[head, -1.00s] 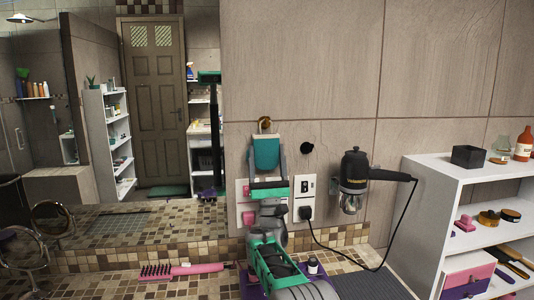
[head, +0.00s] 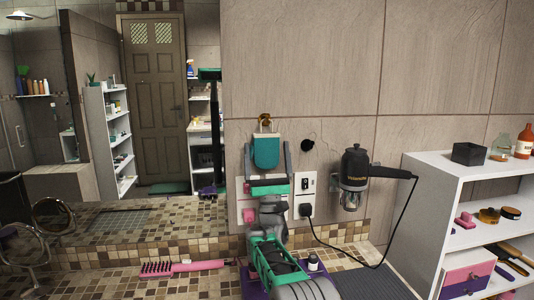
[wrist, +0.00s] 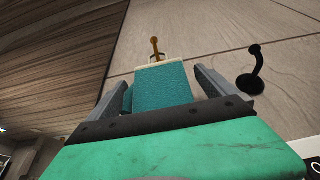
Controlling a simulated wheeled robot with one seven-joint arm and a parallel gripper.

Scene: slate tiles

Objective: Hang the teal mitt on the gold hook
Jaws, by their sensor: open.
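The teal mitt (head: 266,153) is upright against the wall, directly below the gold hook (head: 265,119). A pale band and loop at its top reach up to the hook; in the wrist view the mitt (wrist: 163,86) shows the loop at the gold hook (wrist: 155,47). The loop looks to be around the hook, but the contact is too small to be certain. My gripper (head: 268,158) is open, with one finger on each side of the mitt. In the wrist view a gap shows between the mitt and the right finger; the left side is less clear.
A black hook (head: 307,146) is on the wall to the right. A hair dryer (head: 354,170) hangs farther right, its cord running to a socket. A white shelf (head: 425,190) stands at the right. A pink brush (head: 185,267) lies on the tiled counter.

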